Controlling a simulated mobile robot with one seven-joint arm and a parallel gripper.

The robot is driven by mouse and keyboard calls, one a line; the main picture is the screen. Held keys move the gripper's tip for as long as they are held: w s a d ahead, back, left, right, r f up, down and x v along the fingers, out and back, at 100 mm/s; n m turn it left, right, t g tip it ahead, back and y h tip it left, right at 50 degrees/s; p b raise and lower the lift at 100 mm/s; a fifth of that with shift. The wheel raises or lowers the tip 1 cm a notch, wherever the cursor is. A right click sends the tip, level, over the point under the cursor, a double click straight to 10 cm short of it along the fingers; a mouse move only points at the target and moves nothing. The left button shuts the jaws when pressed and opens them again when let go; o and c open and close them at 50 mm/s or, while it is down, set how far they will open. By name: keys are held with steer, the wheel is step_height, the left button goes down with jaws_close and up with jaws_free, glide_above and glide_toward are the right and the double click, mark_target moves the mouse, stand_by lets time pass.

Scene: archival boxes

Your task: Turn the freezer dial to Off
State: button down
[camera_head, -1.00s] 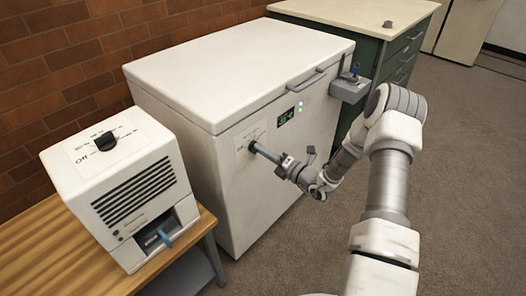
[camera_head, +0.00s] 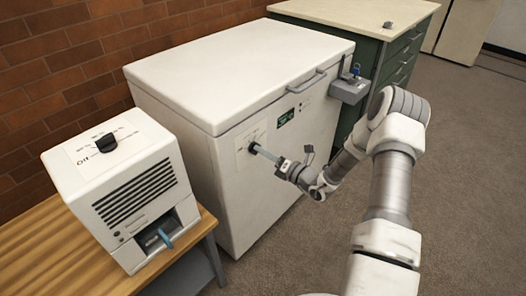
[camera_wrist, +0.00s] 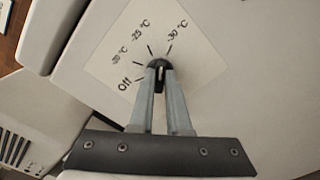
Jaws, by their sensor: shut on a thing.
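The freezer (camera_head: 270,70) is a white chest with its lid shut. Its black dial (camera_wrist: 160,66) sits on a white label plate (camera_wrist: 112,45) marked Off, -20 °C, -25 °C and -30 °C. My gripper (camera_wrist: 160,72) is shut on the dial, with one finger on each side. In the head view my gripper (camera_head: 258,150) reaches the freezer's front near its left edge, and the dial there is mostly hidden. The fingers cover part of the dial in the wrist view, and I cannot tell which mark it points to.
A white unit (camera_head: 125,190) with its own black knob and Off label stands on a wooden bench (camera_head: 35,255) at left. A grey bracket (camera_head: 349,92) with a blue-topped item sticks out from the freezer's right front. Open floor lies at right.

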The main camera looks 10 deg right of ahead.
steer(key=n+b, duration=0.1)
steer(key=n, duration=0.7)
steer(key=n+b, duration=0.1)
steer(key=n, duration=0.6)
steer(key=n+b, duration=0.2)
steer(key=n, duration=0.6)
steer(key=shift+s+a+f+n, duration=0.15)
steer(key=shift+s+a+n, duration=0.1)
steer(key=shift+n, duration=0.05)
stand_by(0.3)
steer(key=c, duration=0.9)
jaws_free()
steer(key=p+v, duration=0.3)
steer(key=v, duration=1.4)
steer(key=shift+s+d, duration=0.1)
steer(key=shift+s, duration=0.05)
